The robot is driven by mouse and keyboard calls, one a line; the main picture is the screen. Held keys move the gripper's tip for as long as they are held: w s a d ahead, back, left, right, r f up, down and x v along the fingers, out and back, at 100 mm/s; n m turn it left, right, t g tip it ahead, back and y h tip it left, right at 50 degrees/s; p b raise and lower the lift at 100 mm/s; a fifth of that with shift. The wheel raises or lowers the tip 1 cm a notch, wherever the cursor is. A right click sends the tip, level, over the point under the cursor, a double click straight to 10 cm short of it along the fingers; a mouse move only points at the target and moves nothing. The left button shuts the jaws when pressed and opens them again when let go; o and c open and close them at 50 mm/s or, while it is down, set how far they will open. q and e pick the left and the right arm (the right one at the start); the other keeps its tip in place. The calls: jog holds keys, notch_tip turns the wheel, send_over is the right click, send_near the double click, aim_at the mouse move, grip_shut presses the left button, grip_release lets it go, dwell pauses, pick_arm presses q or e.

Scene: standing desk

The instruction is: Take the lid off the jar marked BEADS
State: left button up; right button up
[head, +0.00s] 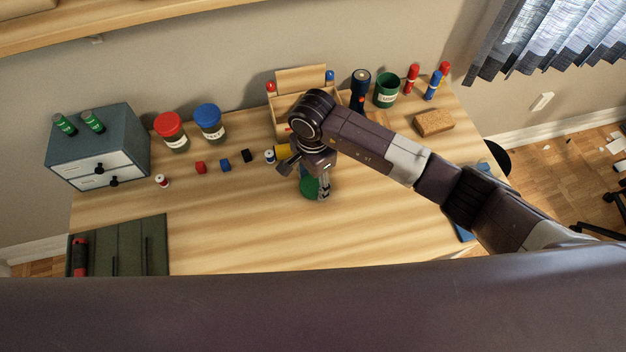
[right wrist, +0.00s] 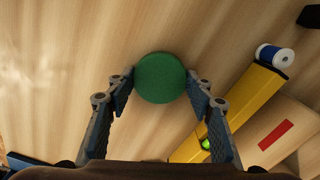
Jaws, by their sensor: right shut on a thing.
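A round green lid (right wrist: 160,78) sits between the fingers of my right gripper (right wrist: 160,82) in the right wrist view. In the head view the green lid (head: 309,188) shows partly behind my right gripper (head: 307,180), over the middle of the desk. The right gripper is shut on it. Whether a jar body is under the lid is hidden. A jar with a red lid (head: 168,124) and a jar with a blue lid (head: 207,115) stand upright at the back left. Their label writing is too small to read. My left gripper is not in view.
A grey drawer cabinet (head: 131,146) stands at the left. A wooden box (head: 284,103), a torch (head: 360,82), a green cup (head: 386,91), markers and a brown block (head: 433,122) line the back. A yellow thing (right wrist: 238,107) and spool (right wrist: 277,58) lie near the gripper. The desk's front middle is clear.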

aim_at(313, 184)
jog(key=o, duration=1.3)
jog(key=shift+r+p, duration=0.25)
jog(key=shift+p, duration=0.15)
notch_tip(313, 184, up, 12)
jog(key=b, duration=0.3)
jog(key=shift+f, duration=0.15)
